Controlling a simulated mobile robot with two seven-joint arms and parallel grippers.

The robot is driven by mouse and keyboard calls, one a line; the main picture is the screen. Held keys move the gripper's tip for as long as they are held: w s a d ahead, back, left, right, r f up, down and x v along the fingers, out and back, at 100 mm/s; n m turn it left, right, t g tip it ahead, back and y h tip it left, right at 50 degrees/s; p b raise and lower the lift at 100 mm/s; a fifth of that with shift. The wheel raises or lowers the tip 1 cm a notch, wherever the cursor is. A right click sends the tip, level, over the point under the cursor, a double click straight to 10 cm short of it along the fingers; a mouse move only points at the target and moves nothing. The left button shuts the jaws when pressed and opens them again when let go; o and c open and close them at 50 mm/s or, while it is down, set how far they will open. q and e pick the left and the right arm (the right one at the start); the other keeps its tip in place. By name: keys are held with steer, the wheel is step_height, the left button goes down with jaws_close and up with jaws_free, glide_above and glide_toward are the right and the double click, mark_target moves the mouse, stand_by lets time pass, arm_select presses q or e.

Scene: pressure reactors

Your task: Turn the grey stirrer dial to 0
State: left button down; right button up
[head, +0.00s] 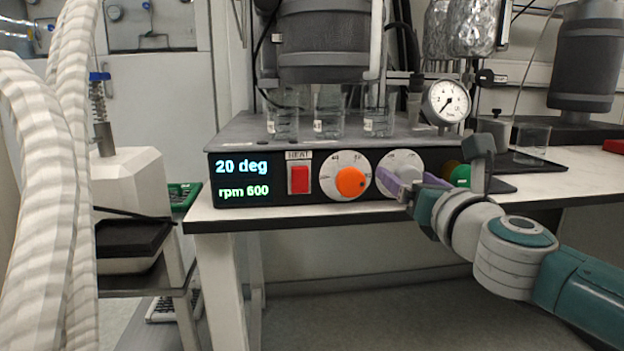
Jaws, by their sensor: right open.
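The grey stirrer dial (402,162) is on the black front panel of the hotplate unit (271,193), right of the orange heat dial (351,183). My right gripper (388,184) comes in from the right. Its purple fingers are at the lower part of the grey dial and hide some of it. The gripper is open; whether the fingers touch the dial I cannot tell. The display (242,179) reads "20 deg" and "rpm 600". My left gripper is not in view.
A red switch (299,179) under a "HEAT" label is left of the orange dial. A green button (460,175) is right of the grey dial, close to my gripper. Glass beakers (329,118) and a pressure gauge (448,101) are above the panel. Free space lies in front of the bench.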

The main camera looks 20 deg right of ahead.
steer(key=shift+c, duration=0.2)
steer(key=shift+c, duration=0.7)
jaws_close()
